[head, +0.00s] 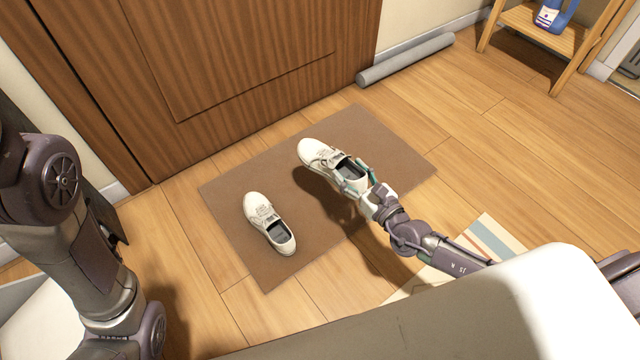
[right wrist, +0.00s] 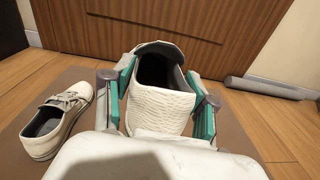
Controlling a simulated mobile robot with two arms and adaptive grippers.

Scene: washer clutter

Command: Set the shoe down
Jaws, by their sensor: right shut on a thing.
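A white shoe (head: 325,157) is held at its heel by my right gripper (head: 357,177), with its toe toward the door. Its shadow falls on the mat to its lower left, so it seems to be just above the mat. In the right wrist view the heel of the held shoe (right wrist: 160,105) sits between the green finger pads. A second white shoe (head: 268,222) rests on the brown mat (head: 240,183), to the left of the held one; it also shows in the right wrist view (right wrist: 58,117). My left arm is at the left edge, its gripper out of view.
A brown wooden door (head: 230,60) stands behind the mat. A grey roll (head: 405,60) lies along the wall. A wooden shelf (head: 545,30) with a blue bottle (head: 550,14) is at the upper right. A striped rug (head: 490,243) lies at the lower right. The mat's right part is bare.

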